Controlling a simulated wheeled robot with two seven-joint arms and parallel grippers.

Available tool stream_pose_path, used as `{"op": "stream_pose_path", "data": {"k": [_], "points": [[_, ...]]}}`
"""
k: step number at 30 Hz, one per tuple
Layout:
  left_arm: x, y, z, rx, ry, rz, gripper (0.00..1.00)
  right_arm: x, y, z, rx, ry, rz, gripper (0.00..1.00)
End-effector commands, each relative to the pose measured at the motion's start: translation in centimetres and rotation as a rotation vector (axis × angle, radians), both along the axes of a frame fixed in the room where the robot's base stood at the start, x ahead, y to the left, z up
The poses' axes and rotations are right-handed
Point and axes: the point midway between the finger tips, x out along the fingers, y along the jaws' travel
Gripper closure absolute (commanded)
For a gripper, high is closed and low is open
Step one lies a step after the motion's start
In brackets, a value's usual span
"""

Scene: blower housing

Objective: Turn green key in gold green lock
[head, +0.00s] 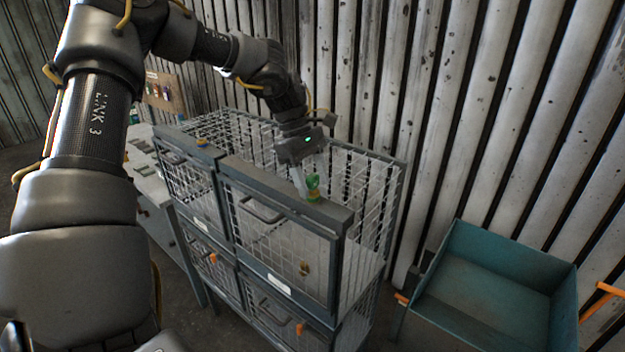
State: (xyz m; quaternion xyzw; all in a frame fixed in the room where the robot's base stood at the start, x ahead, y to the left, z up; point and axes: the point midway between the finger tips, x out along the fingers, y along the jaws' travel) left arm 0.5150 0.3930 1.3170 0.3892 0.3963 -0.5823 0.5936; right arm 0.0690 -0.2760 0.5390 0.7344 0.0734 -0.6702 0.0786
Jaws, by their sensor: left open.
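The green key (312,183) stands in the gold and green lock (314,197) on the top rail of the wire cage's front right door. My left gripper (307,186) reaches down to it from above, with its fingers beside the key. The left gripper is open. The key seems to be at or between the fingertips, but I cannot tell whether they touch it. The lower part of the lock shows just under the fingers. My right gripper is not in view.
The wire cage cabinet (262,210) has several doors with handles and orange tabs. A teal tray cart (500,290) stands at the right. A workbench (150,180) and a board with hanging keys (165,92) are at the left. A corrugated wall closes off the back.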

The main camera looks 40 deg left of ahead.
Motion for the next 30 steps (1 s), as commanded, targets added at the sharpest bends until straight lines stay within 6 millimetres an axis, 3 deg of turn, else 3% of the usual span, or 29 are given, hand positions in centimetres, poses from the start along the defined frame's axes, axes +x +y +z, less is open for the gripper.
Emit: {"op": "stream_pose_path", "data": {"k": [4,9,14,16,21,30], "points": [[0.1,0.7,1.4,0.003,-0.005,0.002,0.44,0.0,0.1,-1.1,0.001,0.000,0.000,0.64],[0.1,2.1,4.5,0.004,-0.007,0.002,0.44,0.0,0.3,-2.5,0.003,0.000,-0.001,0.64],[0.0,3.1,7.5,0.001,-0.003,0.002,0.44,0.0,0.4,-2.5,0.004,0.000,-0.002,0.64],[0.0,3.5,8.7,0.001,-0.001,0.001,0.44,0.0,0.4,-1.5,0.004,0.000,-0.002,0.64],[0.0,4.0,9.7,0.000,0.000,0.000,0.44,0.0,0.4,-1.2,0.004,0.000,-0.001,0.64],[0.0,4.1,9.7,0.000,0.001,0.000,0.44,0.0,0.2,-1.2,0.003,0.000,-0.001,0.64]]}}
